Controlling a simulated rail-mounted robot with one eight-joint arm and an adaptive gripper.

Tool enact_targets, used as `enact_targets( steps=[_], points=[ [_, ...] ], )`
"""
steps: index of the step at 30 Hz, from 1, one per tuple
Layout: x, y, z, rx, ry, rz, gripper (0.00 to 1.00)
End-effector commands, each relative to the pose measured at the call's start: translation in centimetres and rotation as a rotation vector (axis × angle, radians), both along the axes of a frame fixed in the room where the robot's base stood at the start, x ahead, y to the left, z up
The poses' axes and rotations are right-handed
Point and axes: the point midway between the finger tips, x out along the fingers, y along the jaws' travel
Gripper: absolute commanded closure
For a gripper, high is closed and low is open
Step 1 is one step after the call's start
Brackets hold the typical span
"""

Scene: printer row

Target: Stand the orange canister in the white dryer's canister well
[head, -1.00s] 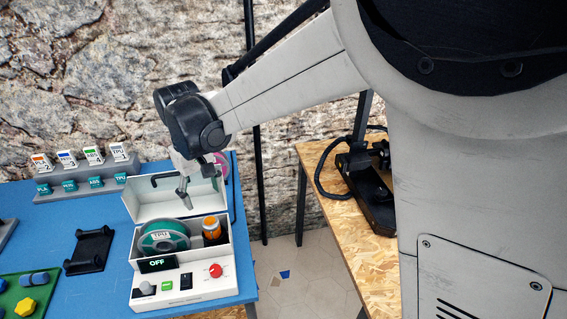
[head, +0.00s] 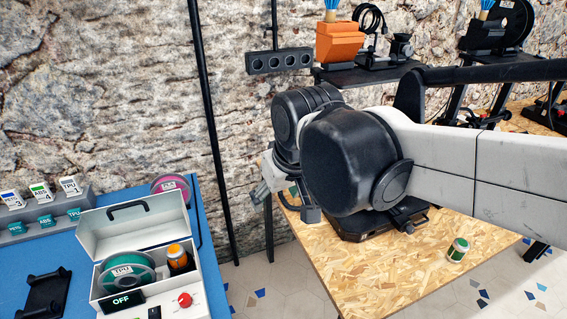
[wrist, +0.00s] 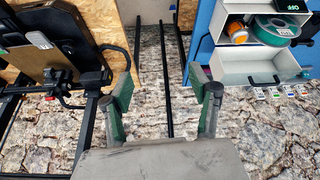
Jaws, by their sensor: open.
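The orange canister (head: 178,258), with an orange top and dark lower part, stands in the right compartment of the white dryer (head: 133,233), beside a green TPU spool (head: 125,271). It looks upright; its base is hidden by the dryer's front wall. The dryer's lid is open and its display reads OFF. In the wrist view the canister (wrist: 236,33) shows at the upper right, well apart from my fingers. My gripper (head: 262,190) is to the right of the dryer, partly hidden by my wrist. In the wrist view its two fingers (wrist: 168,92) are spread and empty.
A chipboard table (head: 375,270) at the right holds a small green-lidded jar (head: 457,249) and black equipment. A black post (head: 213,130) rises between it and the blue table (head: 208,240). A black cradle (head: 46,292) sits left of the dryer. Floor shows between the tables.

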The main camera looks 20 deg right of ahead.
Motion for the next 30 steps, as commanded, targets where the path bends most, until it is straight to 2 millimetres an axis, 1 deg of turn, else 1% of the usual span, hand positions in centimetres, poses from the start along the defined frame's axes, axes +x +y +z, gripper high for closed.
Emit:
enact_targets(
  steps=[1,6,9,12,18,30],
  points=[
    [-1.1,-1.3,-0.1,0.006,-0.021,-0.030,0.44],
    [-4.1,-4.6,-0.6,0.023,-0.100,-0.117,0.44],
    [-5.5,-6.0,-1.0,0.029,-0.140,-0.160,0.44],
    [-6.5,-7.0,-1.4,0.034,-0.171,-0.192,0.44],
    [-7.3,-7.8,-1.8,0.037,-0.198,-0.219,0.44],
    [-7.3,-7.8,-1.8,0.037,-0.199,-0.219,0.44]
  ],
)
